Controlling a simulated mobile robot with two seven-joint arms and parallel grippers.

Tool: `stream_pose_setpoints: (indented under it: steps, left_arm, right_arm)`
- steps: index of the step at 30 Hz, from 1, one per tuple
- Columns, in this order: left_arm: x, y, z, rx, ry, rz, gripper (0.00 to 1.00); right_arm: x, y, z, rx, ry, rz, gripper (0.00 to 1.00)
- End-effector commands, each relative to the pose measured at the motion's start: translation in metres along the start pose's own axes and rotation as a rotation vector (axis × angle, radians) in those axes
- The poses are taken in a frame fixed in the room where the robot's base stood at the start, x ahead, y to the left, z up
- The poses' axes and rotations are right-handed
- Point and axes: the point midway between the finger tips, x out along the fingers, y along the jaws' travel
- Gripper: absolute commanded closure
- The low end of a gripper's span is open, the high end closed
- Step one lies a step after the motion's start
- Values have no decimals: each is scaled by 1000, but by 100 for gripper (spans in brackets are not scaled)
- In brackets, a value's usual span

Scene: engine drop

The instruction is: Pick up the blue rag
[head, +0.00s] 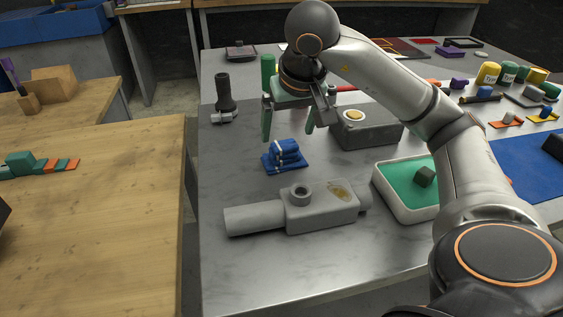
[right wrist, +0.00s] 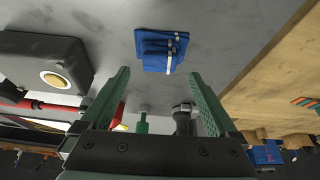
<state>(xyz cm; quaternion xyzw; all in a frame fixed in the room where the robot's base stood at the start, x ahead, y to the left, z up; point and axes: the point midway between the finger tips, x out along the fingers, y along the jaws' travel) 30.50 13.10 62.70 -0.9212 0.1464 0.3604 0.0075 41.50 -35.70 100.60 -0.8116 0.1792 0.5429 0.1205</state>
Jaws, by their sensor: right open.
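The blue rag (head: 284,157) lies folded, with white stripes, on the grey metal table in the head view. It also shows in the right wrist view (right wrist: 161,48), near the top, beyond the fingertips. My right gripper (head: 288,134) is open and empty above the table, behind the rag in the head view. Its two green fingers (right wrist: 158,75) point toward the rag in the right wrist view and do not touch it. My left gripper is not in view.
A grey cast part (head: 322,208) lies in front of the rag. A grey box with a round cap (head: 367,132) stands to its right, a dark flashlight-like tool (head: 225,92) to its back left. A white-rimmed green tray (head: 391,203) is further right. Bare table lies left of the rag.

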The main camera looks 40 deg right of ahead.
Motion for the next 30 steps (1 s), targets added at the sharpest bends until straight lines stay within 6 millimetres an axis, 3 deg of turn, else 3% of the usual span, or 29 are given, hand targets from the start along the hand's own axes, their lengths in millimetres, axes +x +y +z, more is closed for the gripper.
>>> stream_pose_setpoints:
  steps: [7, 16, 25, 30]
  left_arm:
    - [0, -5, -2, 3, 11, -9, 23]
    - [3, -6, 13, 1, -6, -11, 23]
    - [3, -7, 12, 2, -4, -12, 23]
    - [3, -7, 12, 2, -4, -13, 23]
  right_arm:
    - [21, 1, 0, 1, -2, 2, 5]
    - [62, 1, 1, 1, -2, 3, 5]
    - [68, 1, 0, 0, 2, 2, 5]
    - [67, 1, 0, 0, 2, 1, 22]
